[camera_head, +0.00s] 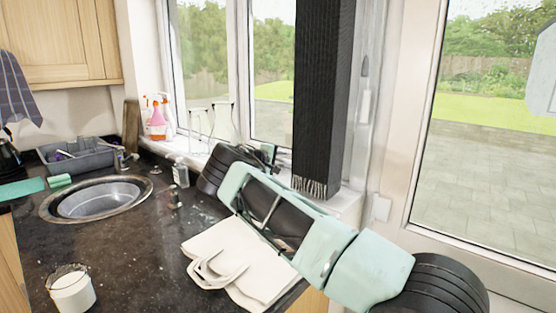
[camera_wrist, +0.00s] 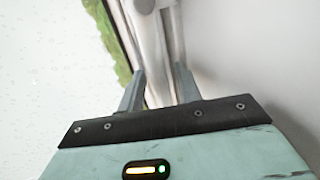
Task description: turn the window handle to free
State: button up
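A slim, upright grey-and-white handle (camera_head: 365,100) is on the white frame just right of the black scarf in the head view. In the wrist view, a pale grey fitting (camera_wrist: 146,6) at the top edge, on the white frame, looks like part of a handle; most of it is cut off. My gripper (camera_wrist: 160,85) is open, its two grey fingers apart and pointing up towards the frame. Nothing is clearly held between them. In the head view my arm bends low in front of the window, and I cannot make out the fingertips there.
A long black scarf (camera_head: 322,90) hangs before the window. A cream bag (camera_head: 250,268) lies on the dark granite counter (camera_head: 130,235) under my arm.

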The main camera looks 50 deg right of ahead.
jog(key=shift+s+f, duration=0.1)
jog(key=shift+s, duration=0.3)
grip_shut()
jog(key=shift+w, duration=0.1)
